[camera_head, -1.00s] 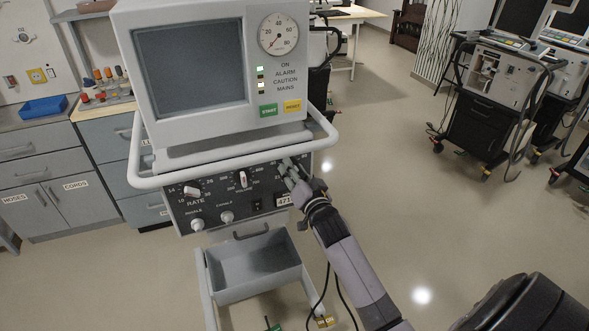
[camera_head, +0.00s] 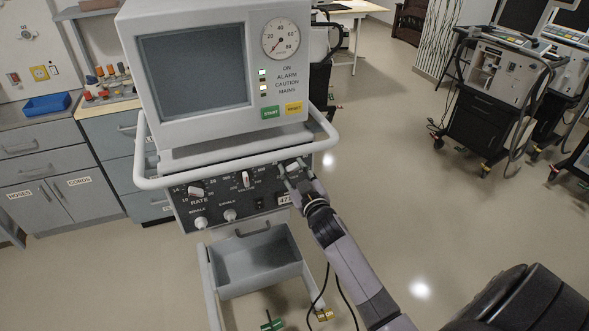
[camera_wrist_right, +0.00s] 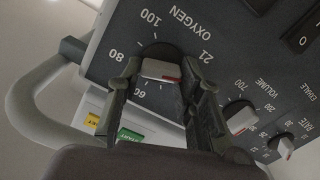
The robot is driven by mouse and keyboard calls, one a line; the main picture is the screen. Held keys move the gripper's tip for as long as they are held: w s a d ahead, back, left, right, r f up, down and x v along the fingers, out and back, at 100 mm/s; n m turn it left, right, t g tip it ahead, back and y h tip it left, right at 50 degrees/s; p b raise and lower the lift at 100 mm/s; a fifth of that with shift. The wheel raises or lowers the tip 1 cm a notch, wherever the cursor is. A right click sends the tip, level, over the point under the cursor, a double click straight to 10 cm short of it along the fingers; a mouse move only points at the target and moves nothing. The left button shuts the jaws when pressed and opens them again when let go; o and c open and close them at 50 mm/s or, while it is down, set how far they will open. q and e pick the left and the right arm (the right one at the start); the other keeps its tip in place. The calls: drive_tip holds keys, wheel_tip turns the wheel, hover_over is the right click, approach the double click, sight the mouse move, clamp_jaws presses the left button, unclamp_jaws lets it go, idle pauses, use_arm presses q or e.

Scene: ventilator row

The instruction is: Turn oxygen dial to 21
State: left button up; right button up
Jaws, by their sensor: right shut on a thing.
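The oxygen dial is a white bar knob with a red end on a dark round base. It shows in the right wrist view (camera_wrist_right: 160,69) and at the right end of the ventilator's control panel in the head view (camera_head: 293,167). My right gripper (camera_wrist_right: 161,72) is shut on the dial, one finger on each side. The red end points right toward one finger, away from the 100 and 80 marks. The 21 mark (camera_wrist_right: 207,55) shows just beyond that finger. Part of the scale is hidden behind it. My left gripper is not in view.
The ventilator's white rail (camera_head: 240,157) runs just above the panel. The volume knob (camera_wrist_right: 241,120) and rate knob (camera_wrist_right: 282,147) sit beside the oxygen dial. A grey open tray (camera_head: 258,265) is below. Open floor lies to the right.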

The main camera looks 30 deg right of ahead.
drive_tip(key=n, duration=0.4)
drive_tip(key=shift+a+n, duration=0.1)
drive_tip(key=shift+n, duration=0.3)
idle(0.4)
drive_tip(key=o, duration=1.2)
drive_tip(key=shift+c, duration=0.2)
drive_tip(key=v, duration=1.2)
